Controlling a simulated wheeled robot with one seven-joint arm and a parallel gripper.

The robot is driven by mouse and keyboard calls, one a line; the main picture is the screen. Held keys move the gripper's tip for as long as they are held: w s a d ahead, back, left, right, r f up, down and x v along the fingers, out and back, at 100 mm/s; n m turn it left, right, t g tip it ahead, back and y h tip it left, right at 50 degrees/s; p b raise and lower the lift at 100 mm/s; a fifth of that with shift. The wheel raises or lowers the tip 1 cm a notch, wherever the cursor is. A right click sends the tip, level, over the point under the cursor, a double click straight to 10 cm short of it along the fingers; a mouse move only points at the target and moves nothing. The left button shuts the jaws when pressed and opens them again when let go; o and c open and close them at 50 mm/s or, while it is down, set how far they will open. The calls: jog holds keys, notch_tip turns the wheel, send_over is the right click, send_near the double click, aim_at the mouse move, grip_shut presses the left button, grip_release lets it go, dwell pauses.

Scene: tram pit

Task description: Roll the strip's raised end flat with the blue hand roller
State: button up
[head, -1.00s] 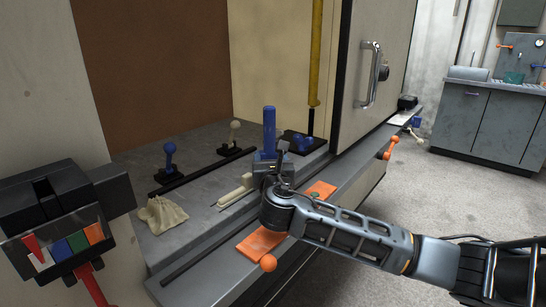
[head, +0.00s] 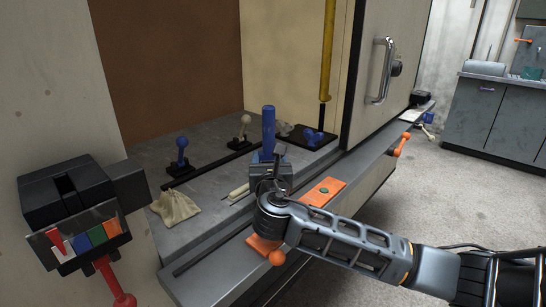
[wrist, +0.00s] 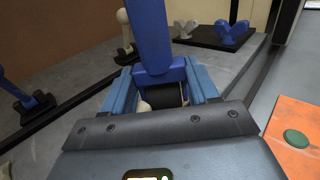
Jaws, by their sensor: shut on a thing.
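The blue hand roller (head: 268,128) stands upright in my gripper (head: 270,168), its handle pointing up. The wrist view shows the blue handle (wrist: 152,35) between the two blue jaw pads of my gripper (wrist: 165,88), with a dark part below it. The jaws are shut on the roller. An orange strip with a green dot (head: 322,192) lies on the grey ledge, right of my gripper; its edge also shows in the wrist view (wrist: 300,115). More orange (head: 262,246) shows below my wrist. My arm hides the part between, and I cannot tell which end is raised.
A blue-knobbed lever (head: 181,152), a cream-knobbed lever (head: 243,128) and a blue forked piece (head: 312,137) stand behind. A cloth bag (head: 174,206) and a partly hidden cream tool (head: 239,191) lie left. Orange knobs (head: 277,258) jut from the ledge's edge. A door handle (head: 382,70) is right.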

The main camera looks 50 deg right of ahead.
aim_at(269, 134)
notch_tip(269, 134, up, 7)
jog(key=p, duration=0.6)
dwell(0.4)
dwell(0.5)
